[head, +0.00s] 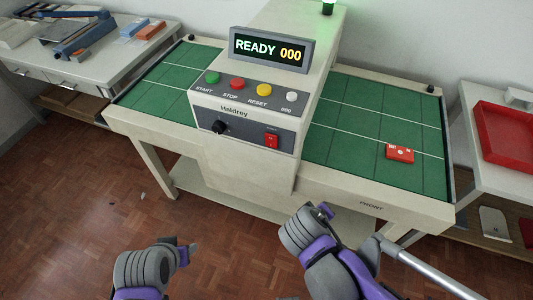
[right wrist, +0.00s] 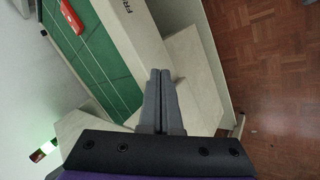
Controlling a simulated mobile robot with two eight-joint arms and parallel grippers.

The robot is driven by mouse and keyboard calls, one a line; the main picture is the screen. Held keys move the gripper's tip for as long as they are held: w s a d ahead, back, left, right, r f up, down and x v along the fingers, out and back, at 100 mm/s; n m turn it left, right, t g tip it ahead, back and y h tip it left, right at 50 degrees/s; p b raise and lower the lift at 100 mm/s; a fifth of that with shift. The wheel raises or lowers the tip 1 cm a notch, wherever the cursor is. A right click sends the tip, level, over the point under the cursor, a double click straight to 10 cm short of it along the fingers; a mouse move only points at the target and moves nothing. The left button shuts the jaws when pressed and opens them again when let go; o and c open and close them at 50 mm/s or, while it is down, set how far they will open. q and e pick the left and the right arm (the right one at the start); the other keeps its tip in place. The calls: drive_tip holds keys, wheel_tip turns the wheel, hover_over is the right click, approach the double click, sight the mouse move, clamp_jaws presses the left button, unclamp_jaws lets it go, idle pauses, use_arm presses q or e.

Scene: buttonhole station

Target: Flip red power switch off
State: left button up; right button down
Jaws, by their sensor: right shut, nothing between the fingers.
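The red power switch (head: 271,141) sits on the lower right of the dark front panel of the beige machine (head: 250,180). Its rocker position is too small to tell. The display (head: 269,49) reads READY 000, and the green lamp (head: 328,7) on top is lit. My right gripper (head: 326,210) is in front of the machine, below and to the right of the switch, apart from it. In the right wrist view its fingers (right wrist: 160,74) are shut and empty, and the switch does not show there. My left gripper (head: 192,247) is low at the left, over the floor; its fingers are hardly visible.
A red block (head: 400,154) lies on the green table top (head: 350,122) at right. Side tables stand left and right, one with a red tray (head: 490,153).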

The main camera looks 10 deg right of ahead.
sight(270, 138)
drive_tip(key=w+a+r+n+t+h+b, duration=0.1)
drive_tip(key=w+a+n+t+h+b, duration=0.2)
drive_tip(key=w+a+n+t+b, duration=0.4)
use_arm(q)
wheel_tip(270, 138, down, 9)
drive_tip(key=shift+s, duration=0.25)
use_arm(e)
drive_tip(key=s+a+r+t+h, duration=0.1)
drive_tip(key=a+r+t, duration=0.3)
drive_tip(key=a, duration=0.7)
drive_tip(key=shift+s+a+r+t, duration=0.3)
drive_tip(key=shift+s+a+r, duration=0.15)
drive_tip(key=shift+s, duration=0.25)
drive_tip(key=shift+d, duration=0.1)
drive_tip(key=x, duration=1.4)
drive_tip(key=shift+b, duration=0.35)
use_arm(q)
drive_tip(key=shift+f, duration=0.1)
use_arm(e)
drive_tip(key=shift+w+r, duration=0.15)
use_arm(q)
drive_tip(key=shift+s+a+r, duration=0.1)
drive_tip(key=shift+s+r, duration=0.05)
drive_tip(key=shift+r, duration=0.05)
